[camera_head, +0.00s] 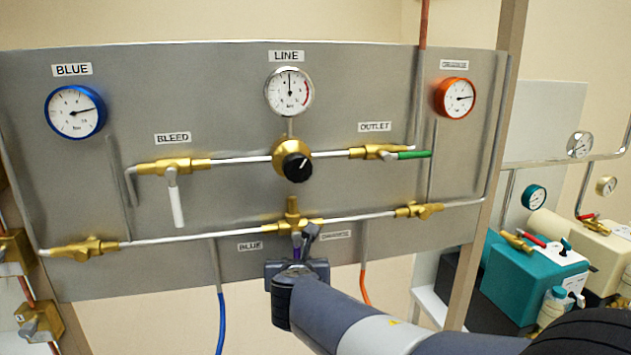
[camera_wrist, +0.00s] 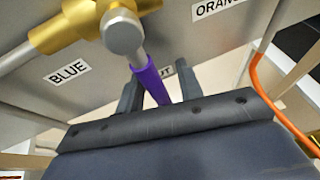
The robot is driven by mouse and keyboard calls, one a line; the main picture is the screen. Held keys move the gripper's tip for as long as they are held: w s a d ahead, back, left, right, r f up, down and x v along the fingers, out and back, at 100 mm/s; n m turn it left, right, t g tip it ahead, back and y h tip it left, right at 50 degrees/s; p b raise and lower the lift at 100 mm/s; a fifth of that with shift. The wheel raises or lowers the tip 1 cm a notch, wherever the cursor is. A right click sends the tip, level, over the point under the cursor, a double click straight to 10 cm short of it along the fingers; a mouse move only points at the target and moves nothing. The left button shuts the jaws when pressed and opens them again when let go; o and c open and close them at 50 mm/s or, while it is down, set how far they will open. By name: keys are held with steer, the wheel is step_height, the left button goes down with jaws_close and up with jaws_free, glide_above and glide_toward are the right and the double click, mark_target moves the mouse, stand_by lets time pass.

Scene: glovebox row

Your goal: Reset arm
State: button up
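My gripper (camera_head: 297,264) is at the bottom middle of the grey panel, under the brass selector valve (camera_head: 292,222). In the wrist view my gripper (camera_wrist: 160,85) has its two dark fingers apart. The valve's purple handle (camera_wrist: 153,78) points down between them, nearer the left finger, with a clear gap to the right finger. The valve's round grey stem end (camera_wrist: 122,33) shows above the handle. In the head view the purple handle (camera_head: 297,243) is partly hidden by my gripper.
The panel (camera_head: 340,190) carries a bleed valve (camera_head: 172,165) with a white lever, a black regulator knob (camera_head: 296,167), and an outlet valve (camera_head: 375,152) with a green lever. A blue hose (camera_head: 221,325) and an orange hose (camera_head: 364,285) hang below. Teal equipment (camera_head: 520,275) stands right.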

stand_by(0.5)
steer(key=a+p+v, duration=0.1)
steer(key=p+v, duration=0.1)
steer(key=v, duration=0.9)
steer(key=w+f+m+b, duration=0.1)
steer(key=w+f, duration=0.3)
steer(key=w, duration=0.6)
steer(key=shift+a+y+b, duration=0.35)
steer(key=shift+y, duration=0.05)
steer(key=shift+f, duration=0.2)
